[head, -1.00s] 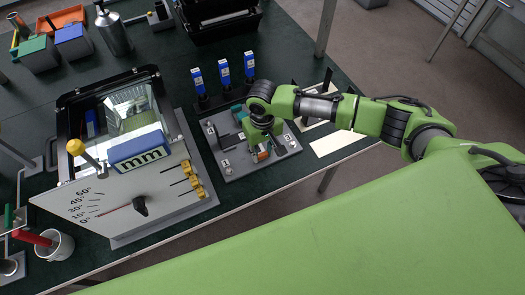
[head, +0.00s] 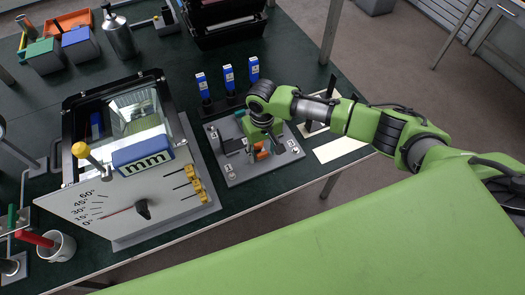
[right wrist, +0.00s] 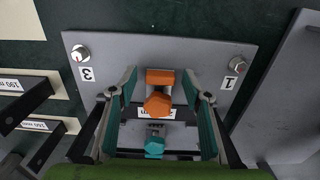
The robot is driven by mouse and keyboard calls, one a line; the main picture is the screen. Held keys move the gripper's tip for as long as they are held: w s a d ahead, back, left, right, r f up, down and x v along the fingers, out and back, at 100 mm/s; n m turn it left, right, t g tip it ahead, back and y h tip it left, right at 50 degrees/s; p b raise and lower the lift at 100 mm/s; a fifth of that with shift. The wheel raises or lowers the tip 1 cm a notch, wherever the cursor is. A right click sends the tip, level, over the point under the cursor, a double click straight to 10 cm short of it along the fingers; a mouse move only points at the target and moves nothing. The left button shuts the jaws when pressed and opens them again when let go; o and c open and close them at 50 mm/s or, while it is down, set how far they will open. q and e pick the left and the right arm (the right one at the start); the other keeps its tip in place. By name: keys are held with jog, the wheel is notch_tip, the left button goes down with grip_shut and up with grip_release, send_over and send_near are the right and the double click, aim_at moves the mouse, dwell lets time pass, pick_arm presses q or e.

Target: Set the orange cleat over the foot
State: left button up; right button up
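The orange cleat (right wrist: 160,78) shows in the right wrist view as an orange block with an orange hex head in front of it. It is above a grey plate (right wrist: 110,55) marked 3 and 1. My right gripper (right wrist: 159,74) has its two teal-padded fingers either side of the orange parts, with gaps visible on both sides. A teal hex head (right wrist: 154,147) sits below, also between the fingers. In the head view my right gripper (head: 262,138) is low over the plate, and its own wrist hides much of it. I cannot make out the foot. My left gripper is not in view.
A large housing with an angle scale (head: 130,205) and yellow-tipped lever stands left of the plate. Several blue-topped posts (head: 228,75) stand behind it. White cards (head: 340,149) lie to its right. A cup with a red handle (head: 58,245) is at front left.

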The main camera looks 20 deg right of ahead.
aim_at(262, 154)
jog(key=shift+r, duration=0.15)
notch_tip(262, 154, up, 12)
dwell(0.5)
jog(key=shift+f, duration=0.2)
